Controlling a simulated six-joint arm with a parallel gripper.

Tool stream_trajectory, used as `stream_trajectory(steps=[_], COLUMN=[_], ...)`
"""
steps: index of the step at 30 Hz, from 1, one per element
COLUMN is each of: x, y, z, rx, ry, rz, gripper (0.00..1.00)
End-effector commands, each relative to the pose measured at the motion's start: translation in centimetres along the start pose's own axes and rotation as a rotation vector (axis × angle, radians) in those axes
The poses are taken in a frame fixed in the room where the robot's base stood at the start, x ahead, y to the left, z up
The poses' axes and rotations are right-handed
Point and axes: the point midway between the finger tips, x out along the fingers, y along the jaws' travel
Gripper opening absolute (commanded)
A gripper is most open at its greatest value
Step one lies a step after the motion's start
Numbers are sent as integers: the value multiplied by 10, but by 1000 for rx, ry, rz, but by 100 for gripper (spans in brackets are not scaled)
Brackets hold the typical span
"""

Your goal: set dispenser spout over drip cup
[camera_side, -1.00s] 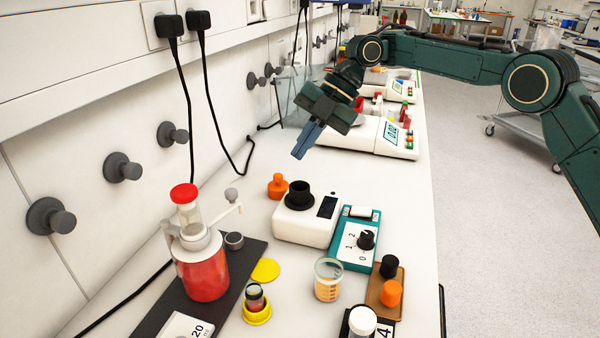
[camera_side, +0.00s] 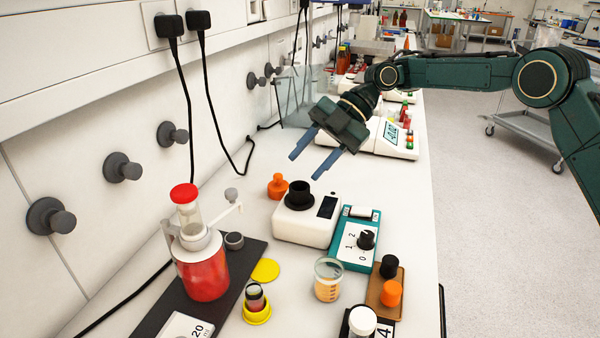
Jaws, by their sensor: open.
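The dispenser (camera_side: 204,274) is a bottle of red liquid with a clear upper cylinder and a red cap, upright at the left front. Its thin white spout (camera_side: 228,211) extends right from the neck, with a grey knob (camera_side: 231,195) near it. A small grey cup, which looks like the drip cup (camera_side: 234,241), sits on the dark base beside the bottle. The spout tip appears above the cup's far side in the picture; I cannot tell whether it is directly over it. My gripper (camera_side: 304,167) is open and empty, above the bench, behind and right of the dispenser.
An orange stopper (camera_side: 277,187), a white instrument with a black socket (camera_side: 304,227) and a teal dial box (camera_side: 355,240) stand to the right. A yellow disc (camera_side: 265,270), a small vial (camera_side: 255,297) and a beaker (camera_side: 327,280) are in front. Cables hang along the wall.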

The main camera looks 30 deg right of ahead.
Motion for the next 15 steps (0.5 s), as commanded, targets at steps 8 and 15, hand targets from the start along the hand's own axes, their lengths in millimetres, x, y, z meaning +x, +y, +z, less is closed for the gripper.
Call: stream_trajectory(steps=[8,15], x=[33,45], y=[-13,-19], z=[-19,-25], rx=[211,434], ry=[262,434], rz=[175,363], gripper=[42,42])
